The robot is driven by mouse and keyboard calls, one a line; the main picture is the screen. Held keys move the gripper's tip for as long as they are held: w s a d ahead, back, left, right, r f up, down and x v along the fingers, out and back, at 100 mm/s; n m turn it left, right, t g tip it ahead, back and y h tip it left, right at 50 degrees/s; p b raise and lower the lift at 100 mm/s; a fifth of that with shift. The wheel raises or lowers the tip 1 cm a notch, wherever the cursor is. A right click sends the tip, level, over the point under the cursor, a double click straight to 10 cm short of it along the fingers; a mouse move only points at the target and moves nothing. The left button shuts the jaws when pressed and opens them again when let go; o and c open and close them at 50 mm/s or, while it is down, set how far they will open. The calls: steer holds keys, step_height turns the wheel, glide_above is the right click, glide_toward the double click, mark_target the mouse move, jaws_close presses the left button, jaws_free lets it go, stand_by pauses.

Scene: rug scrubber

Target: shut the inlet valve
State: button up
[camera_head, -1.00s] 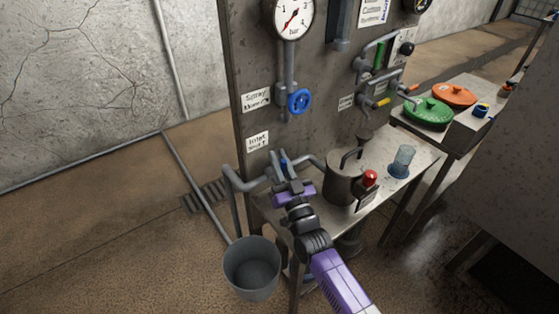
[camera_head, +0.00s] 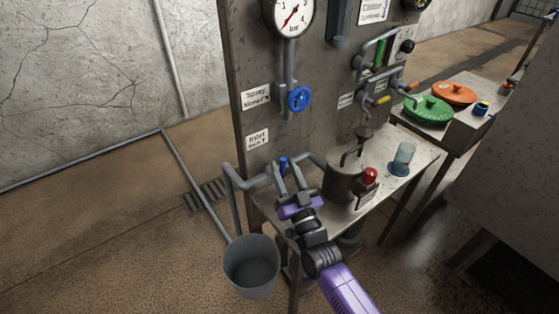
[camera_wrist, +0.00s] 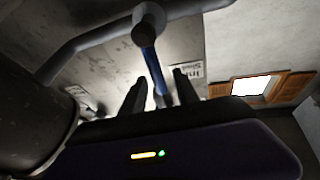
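The inlet valve is a blue lever (camera_head: 283,165) on a grey pipe, below the label reading "Inlet" on the panel. In the wrist view the blue lever (camera_wrist: 151,65) hangs from the round valve body on the pipe. My gripper (camera_head: 288,172) is at the lever, with its two dark fingers spread apart. In the wrist view my gripper (camera_wrist: 160,88) has the lever's end between its fingers, with gaps visible. I cannot tell whether either finger touches the lever.
A blue round handwheel (camera_head: 299,99) sits higher on the panel, under a pressure gauge (camera_head: 291,14). A metal pot (camera_head: 342,184), a red button (camera_head: 370,175) and a glass (camera_head: 403,156) stand on the bench to the right. A grey bucket (camera_head: 252,266) is below left.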

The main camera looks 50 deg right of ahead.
steer(key=s+a, duration=0.4)
steer(key=s, duration=0.4)
steer(key=shift+a, duration=0.1)
